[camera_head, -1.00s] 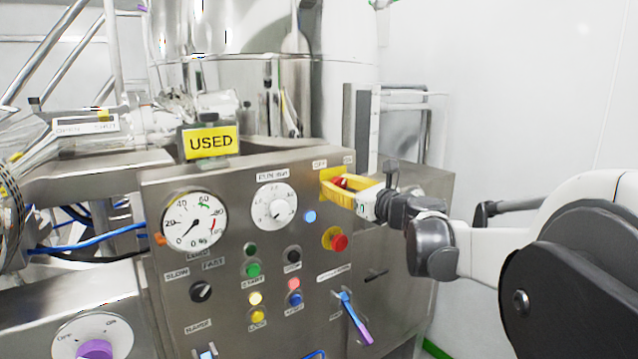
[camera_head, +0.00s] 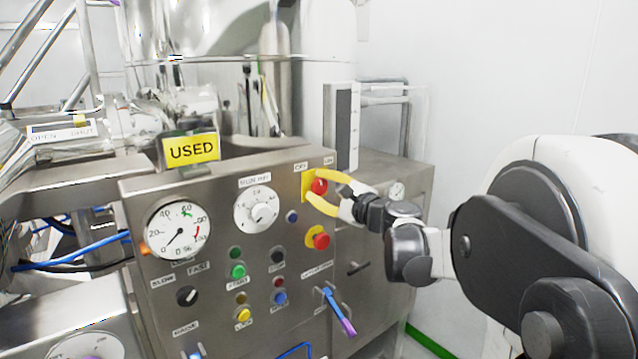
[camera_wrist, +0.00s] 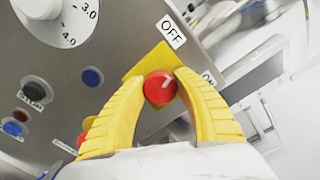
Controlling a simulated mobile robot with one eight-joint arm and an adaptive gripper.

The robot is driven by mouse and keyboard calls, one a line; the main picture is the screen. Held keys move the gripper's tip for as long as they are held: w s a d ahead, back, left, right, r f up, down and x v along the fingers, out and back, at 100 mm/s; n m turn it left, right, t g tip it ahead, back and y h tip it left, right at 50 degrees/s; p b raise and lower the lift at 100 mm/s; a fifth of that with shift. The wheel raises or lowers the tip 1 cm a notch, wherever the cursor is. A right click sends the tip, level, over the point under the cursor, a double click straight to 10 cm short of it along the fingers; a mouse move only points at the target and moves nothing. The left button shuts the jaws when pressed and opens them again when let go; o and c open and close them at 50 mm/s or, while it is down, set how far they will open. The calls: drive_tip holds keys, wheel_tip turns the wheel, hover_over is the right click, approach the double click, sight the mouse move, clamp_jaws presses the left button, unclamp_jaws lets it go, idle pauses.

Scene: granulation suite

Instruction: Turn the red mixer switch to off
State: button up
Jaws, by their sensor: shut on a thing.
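The red mixer switch (camera_head: 319,187) is a round red knob on a yellow plate (camera_head: 307,186) at the upper right of the steel control panel. Labels above the plate read OFF and ON. In the wrist view the red knob (camera_wrist: 160,87) shows a short white mark pointing up and right, toward the OFF label (camera_wrist: 171,30). My gripper (camera_head: 318,189) reaches in from the right. Its yellow fingers (camera_wrist: 160,90) are closed around the knob, one on each side. The fingers hide the knob's sides.
A red emergency-type button (camera_head: 321,241) sits just below my gripper. Several coloured buttons, a dial (camera_head: 257,207) and a gauge (camera_head: 178,229) lie to the left. A blue and purple lever (camera_head: 338,310) sticks out lower down. A yellow USED sign (camera_head: 191,149) stands on top.

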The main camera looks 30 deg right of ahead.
drive_tip(key=n+p, duration=0.1)
drive_tip(key=n, duration=0.4)
drive_tip(key=shift+n, duration=0.4)
idle(0.4)
drive_tip(key=o, duration=1.2)
drive_tip(key=shift+s, duration=0.1)
drive_tip(key=s, duration=1.2)
drive_tip(key=shift+d, duration=0.45)
drive_tip(key=shift+w, duration=0.1)
